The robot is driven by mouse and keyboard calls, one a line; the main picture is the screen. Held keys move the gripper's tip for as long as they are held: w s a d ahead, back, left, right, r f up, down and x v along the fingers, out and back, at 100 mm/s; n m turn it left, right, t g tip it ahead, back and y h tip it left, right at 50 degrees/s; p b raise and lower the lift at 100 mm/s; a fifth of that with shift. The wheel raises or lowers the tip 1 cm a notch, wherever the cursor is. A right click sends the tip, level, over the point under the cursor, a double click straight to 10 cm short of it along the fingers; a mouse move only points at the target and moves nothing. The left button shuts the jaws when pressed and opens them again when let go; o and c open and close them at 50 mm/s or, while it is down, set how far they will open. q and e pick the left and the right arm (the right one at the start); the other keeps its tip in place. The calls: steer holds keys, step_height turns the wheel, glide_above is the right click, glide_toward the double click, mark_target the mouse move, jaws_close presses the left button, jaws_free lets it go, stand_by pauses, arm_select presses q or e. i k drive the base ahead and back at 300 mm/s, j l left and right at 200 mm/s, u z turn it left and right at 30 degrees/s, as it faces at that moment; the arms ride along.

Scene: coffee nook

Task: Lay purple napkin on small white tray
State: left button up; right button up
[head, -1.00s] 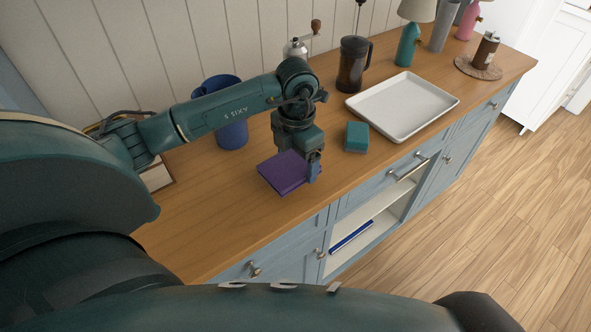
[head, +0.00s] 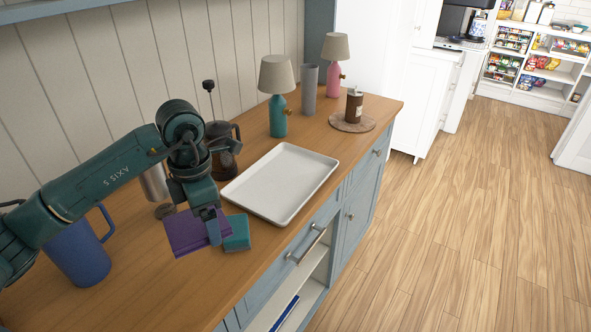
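The purple napkin (head: 187,233) is a flat folded square, low over the wooden counter in the head view. My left gripper (head: 212,228) points down at the napkin's right edge and looks shut on it; one finger shows in front and hides part of the edge. The small white tray (head: 230,194) is a shallow, empty rectangle with a raised rim, lying flat on the counter to the right of and beyond the napkin. The napkin and tray are apart. My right gripper is out of view.
A teal sponge (head: 238,233) sits beside the napkin, between it and the counter's front edge. A blue mug (head: 82,252) stands left. A French press (head: 222,150), a teal lamp (head: 278,116) and a grey cylinder (head: 308,90) stand behind the tray.

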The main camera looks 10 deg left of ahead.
mark_target(283, 182)
steer(key=i+l, duration=0.25)
steer(key=i, duration=0.25)
steer(key=i+l, duration=0.2)
steer(key=i, duration=0.25)
